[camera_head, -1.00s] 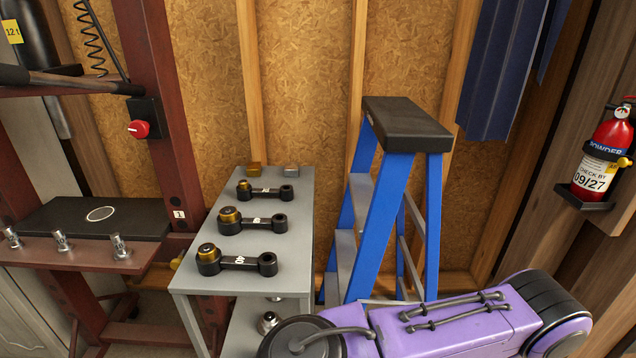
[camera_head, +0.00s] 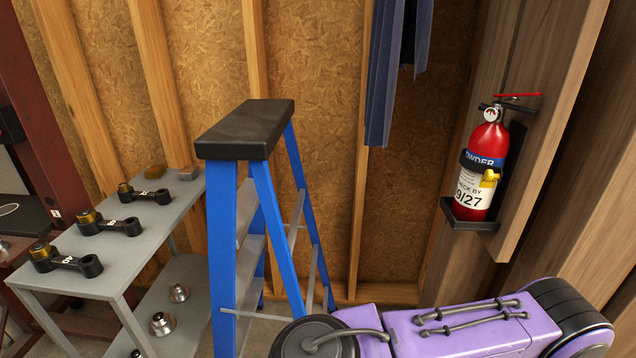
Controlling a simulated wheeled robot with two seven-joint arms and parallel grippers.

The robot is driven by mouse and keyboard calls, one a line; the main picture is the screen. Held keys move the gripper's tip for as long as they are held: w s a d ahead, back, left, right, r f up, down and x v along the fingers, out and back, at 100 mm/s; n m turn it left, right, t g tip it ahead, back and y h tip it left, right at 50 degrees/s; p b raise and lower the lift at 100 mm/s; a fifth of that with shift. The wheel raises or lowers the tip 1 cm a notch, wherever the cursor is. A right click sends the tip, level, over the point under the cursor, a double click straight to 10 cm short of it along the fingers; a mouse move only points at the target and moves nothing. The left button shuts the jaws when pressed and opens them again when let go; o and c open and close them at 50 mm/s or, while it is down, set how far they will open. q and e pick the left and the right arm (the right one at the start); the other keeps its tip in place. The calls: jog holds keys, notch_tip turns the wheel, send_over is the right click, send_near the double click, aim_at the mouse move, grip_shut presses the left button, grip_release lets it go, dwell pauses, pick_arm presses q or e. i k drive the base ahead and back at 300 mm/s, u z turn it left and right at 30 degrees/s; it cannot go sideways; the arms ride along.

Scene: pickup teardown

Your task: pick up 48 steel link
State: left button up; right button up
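Three dark links with brass-coloured bushings lie in a row on the top of a grey two-level table (camera_head: 153,237) at the left. The front link (camera_head: 72,262) is the largest, the middle link (camera_head: 112,225) is smaller, and the back link (camera_head: 147,195) is the smallest. Each has a small white mark, too small to read surely, so I cannot tell which is the 48 link. Neither gripper is in view. A purple part of my arm (camera_head: 460,333) crosses the lower right.
A blue stepladder (camera_head: 222,230) with a black top stands right beside the table. A red fire extinguisher (camera_head: 482,165) hangs on a wooden post at the right. Several metal round parts (camera_head: 162,323) sit on the lower shelf. Small blocks (camera_head: 188,173) lie at the table's back.

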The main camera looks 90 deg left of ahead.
aim_at(132, 225)
jog(key=u, duration=2.1)
